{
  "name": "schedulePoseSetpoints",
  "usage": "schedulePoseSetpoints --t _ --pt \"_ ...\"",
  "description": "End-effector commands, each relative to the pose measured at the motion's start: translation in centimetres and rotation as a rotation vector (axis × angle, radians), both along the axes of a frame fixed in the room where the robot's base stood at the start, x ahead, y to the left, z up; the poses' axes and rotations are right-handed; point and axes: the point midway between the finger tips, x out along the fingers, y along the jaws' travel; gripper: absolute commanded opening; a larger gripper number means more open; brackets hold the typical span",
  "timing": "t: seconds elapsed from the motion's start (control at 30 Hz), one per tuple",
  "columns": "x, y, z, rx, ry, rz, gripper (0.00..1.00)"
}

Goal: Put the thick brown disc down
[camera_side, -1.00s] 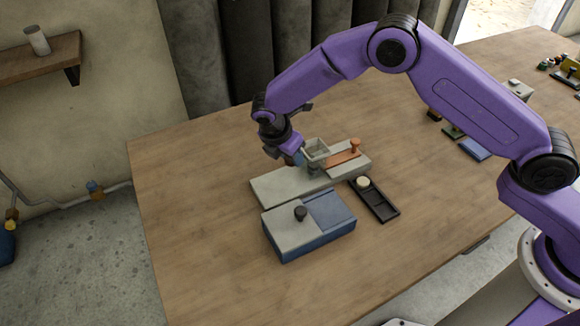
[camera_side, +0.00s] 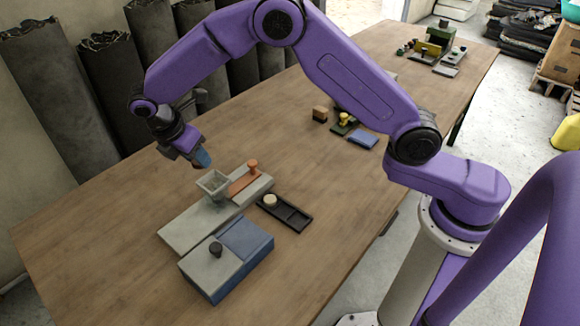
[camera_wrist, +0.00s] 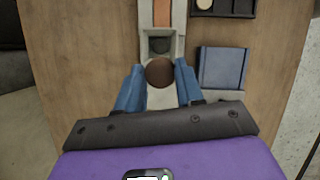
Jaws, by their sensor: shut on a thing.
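The thick brown disc (camera_wrist: 160,72) is held between the two blue fingertips of my gripper (camera_wrist: 160,76) in the wrist view. In the side view my gripper (camera_side: 201,159) hangs above and just behind the grey square hopper (camera_side: 213,185); the disc cannot be made out there. In the wrist view the hopper's opening (camera_wrist: 161,33) lies just beyond the disc, with a dark round shape inside. The hopper stands on a long grey base (camera_side: 190,232) beside an orange slide with a knob (camera_side: 252,168).
A black tray (camera_side: 294,217) with a cream disc (camera_side: 270,200) lies right of the base. A blue and grey box (camera_side: 232,262) with a dark knob (camera_side: 216,249) stands in front. Several small items sit farther back on the table. The table's left side is bare.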

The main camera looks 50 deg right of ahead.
Motion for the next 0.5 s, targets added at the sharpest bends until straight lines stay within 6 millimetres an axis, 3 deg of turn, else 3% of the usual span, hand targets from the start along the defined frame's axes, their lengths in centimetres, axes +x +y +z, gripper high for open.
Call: schedulePoseSetpoints --t 0.03,0.3,0.5 --pt "-0.4 -2.1 -0.2 -0.003 0.002 -0.103 0.08" --pt "-5.1 -12.6 -1.3 -0.003 0.005 -0.811 0.08" --pt "-9.8 -18.3 -1.7 -0.002 0.003 -1.334 0.08"
